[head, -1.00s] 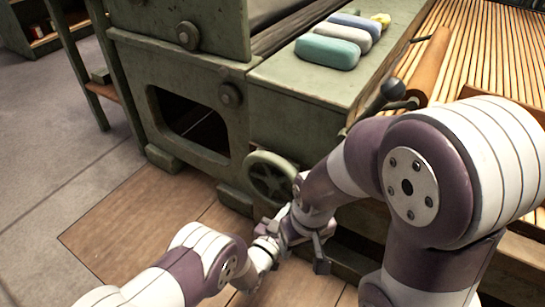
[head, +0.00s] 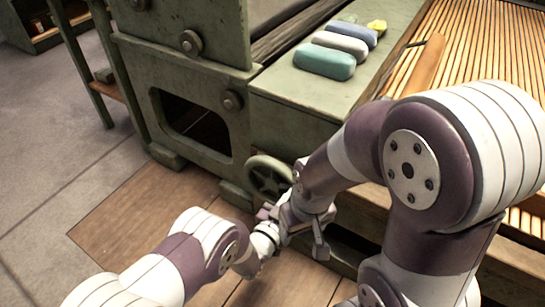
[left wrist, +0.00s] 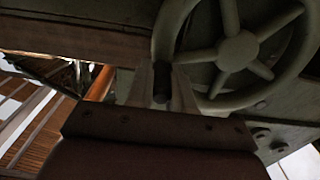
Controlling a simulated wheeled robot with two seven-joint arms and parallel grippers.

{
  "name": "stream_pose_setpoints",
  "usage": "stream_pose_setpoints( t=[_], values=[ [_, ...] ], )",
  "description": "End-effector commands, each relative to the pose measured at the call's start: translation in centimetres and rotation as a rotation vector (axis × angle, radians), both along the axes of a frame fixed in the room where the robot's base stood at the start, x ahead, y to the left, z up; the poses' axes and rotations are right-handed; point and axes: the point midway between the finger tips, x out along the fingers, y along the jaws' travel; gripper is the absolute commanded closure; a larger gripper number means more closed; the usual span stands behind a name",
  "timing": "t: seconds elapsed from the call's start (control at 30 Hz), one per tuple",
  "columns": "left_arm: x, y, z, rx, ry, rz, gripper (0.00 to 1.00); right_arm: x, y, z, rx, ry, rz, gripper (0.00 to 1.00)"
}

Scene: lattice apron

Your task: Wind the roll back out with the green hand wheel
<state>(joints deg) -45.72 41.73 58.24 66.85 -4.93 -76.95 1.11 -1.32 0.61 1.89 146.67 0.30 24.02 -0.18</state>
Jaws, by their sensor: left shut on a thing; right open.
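The green hand wheel (head: 268,176) is on the lower side of the green machine, partly hidden by my right arm. In the left wrist view the spoked wheel (left wrist: 237,47) fills the upper right. My left gripper (left wrist: 161,88) is shut on a dark handle at the wheel's rim. In the head view my left gripper (head: 268,214) is partly hidden by my right one. My right gripper (head: 302,235) is open and empty, close beside the left.
My right arm covers much of the right side. Open floor lies at the left.

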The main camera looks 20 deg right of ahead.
Motion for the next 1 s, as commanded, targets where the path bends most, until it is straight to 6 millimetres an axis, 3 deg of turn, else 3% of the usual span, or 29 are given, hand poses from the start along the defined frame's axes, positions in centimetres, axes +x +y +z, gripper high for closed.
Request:
stream_pose_setpoints(
  t=[0.27, 0.5, 0.83, 1.0],
  values=[
    [0.2, 0.1, 0.2, 0.001, 0.001, 0.002, 1.00, 0.0, 0.0, 0.1, 0.000, 0.001, 0.000, 0.33],
    [1.4, 1.2, 2.9, 0.001, 0.002, 0.007, 1.00, 0.0, 0.0, 2.5, 0.000, 0.001, 0.000, 0.33],
    [1.5, 1.4, 2.6, 0.005, 0.005, 0.006, 1.00, 0.0, 0.0, 2.4, 0.000, 0.001, 0.000, 0.33],
    [2.4, 2.2, 3.7, 0.005, 0.007, 0.009, 1.00, 0.0, 0.0, 3.3, 0.000, 0.001, 0.000, 0.33]
  ],
)
